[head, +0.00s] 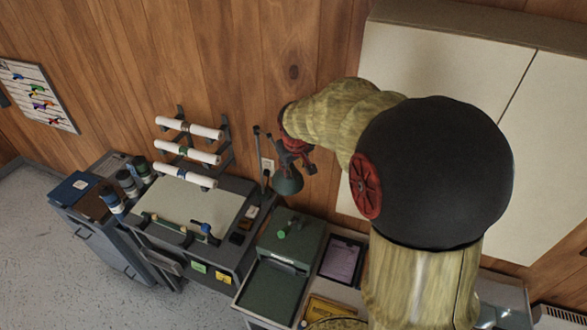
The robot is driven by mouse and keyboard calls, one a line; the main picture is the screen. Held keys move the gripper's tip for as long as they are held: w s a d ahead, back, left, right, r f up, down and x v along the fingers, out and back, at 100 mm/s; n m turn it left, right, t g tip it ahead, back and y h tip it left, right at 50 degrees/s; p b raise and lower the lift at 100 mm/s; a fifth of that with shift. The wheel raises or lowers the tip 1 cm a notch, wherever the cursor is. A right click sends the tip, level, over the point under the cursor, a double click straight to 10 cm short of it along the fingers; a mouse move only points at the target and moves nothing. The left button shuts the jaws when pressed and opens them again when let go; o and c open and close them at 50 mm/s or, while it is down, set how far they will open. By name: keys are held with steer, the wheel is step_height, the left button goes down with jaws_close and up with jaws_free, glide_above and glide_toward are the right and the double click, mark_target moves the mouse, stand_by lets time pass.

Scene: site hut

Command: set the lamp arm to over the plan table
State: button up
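The lamp has a dark green shade (288,183) that hangs near the wall, right of the plan table and just behind the green box. Thin dark lamp posts or arm bars (258,150) rise to its left. The plan table (160,238) is grey, with a pale sheet (198,206) on its top. My gripper (297,156) is small and dark with red parts, right at the top of the lamp shade. It overlaps the lamp's upper part, so I cannot tell whether they touch or whether the fingers are closed.
Rolled plans (190,152) sit on a wall rack behind the table. A green box (289,240) and a tablet (342,260) stand to the right. Dark canisters (128,184) stand at the table's left. A pale board (420,80) covers the right wall. Floor (50,235) is clear at left.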

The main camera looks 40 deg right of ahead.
mark_target(293, 173)
steer(key=shift+p+x, duration=0.3)
steer(key=shift+x, duration=2.05)
steer(key=shift+r, duration=0.1)
steer(key=c, duration=0.4)
steer(key=c, duration=0.3)
jaws_close()
